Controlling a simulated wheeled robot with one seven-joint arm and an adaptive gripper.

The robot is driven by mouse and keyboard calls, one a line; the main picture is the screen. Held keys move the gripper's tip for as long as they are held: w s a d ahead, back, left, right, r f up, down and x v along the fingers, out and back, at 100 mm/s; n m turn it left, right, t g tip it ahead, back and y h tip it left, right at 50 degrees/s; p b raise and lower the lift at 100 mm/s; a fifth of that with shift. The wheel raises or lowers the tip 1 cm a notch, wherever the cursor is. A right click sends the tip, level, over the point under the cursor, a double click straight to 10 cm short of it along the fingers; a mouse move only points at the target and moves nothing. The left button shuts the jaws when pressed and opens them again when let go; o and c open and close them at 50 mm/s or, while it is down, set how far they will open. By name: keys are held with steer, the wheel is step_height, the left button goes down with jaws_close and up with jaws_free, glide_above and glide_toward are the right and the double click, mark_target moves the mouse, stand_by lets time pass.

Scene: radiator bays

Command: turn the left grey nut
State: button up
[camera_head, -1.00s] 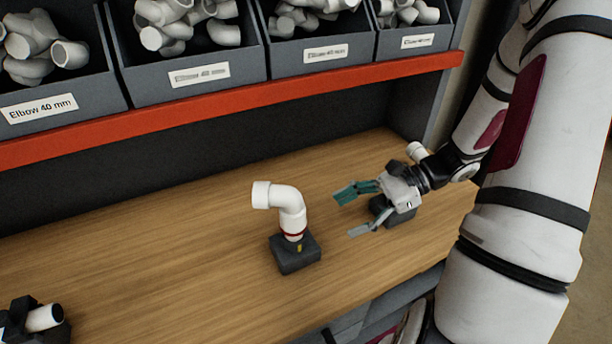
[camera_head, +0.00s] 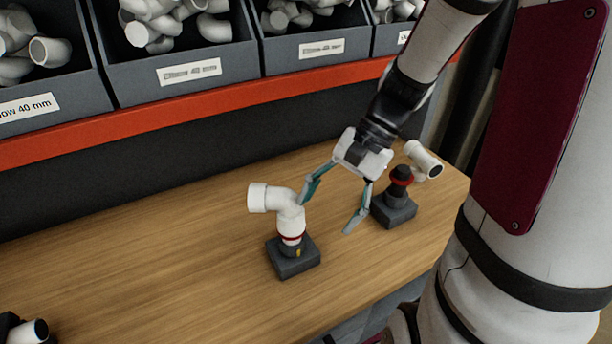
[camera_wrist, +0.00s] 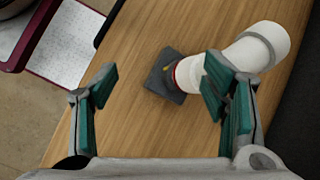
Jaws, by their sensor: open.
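The middle fixture is a white elbow pipe (camera_head: 272,198) standing on a dark square block (camera_head: 293,262), with a red ring (camera_head: 291,239) and a dark neck with a yellow mark between them. I cannot clearly make out a grey nut there. A right fixture has a dark grey nut-like part (camera_head: 401,172) above a red ring, on its own block (camera_head: 394,210). My gripper (camera_head: 326,216) is open and empty, fingers pointing down, just right of the middle elbow. In the wrist view, the elbow (camera_wrist: 262,45) is partly behind the right finger of my gripper (camera_wrist: 160,85); the block (camera_wrist: 163,78) shows between the fingers.
A white pipe end (camera_head: 424,158) sticks out on the right fixture. Another white pipe end (camera_head: 36,331) shows at the lower left. Grey bins (camera_head: 190,75) of elbows stand behind a red shelf edge (camera_head: 200,115).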

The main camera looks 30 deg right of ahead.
steer(key=s+a+r+n+t+h+b, duration=0.1)
steer(key=a+r+n+t+h+b, duration=0.2)
steer(key=r+n, duration=0.7)
steer(key=shift+s+a+t+h, duration=0.3)
steer(key=shift+a+t+h, duration=0.3)
steer(key=shift+a+h, duration=0.8)
steer(key=shift+d+h, duration=0.3)
steer(key=shift+s+d+f+n+t, duration=0.1)
steer(key=shift+s+f+n+t, duration=0.15)
steer(key=shift+s+n, duration=0.25)
steer(key=shift+s+d+f+n+t, duration=0.1)
steer(key=shift+s+f+n+t, duration=0.15)
steer(key=shift+s, duration=0.4)
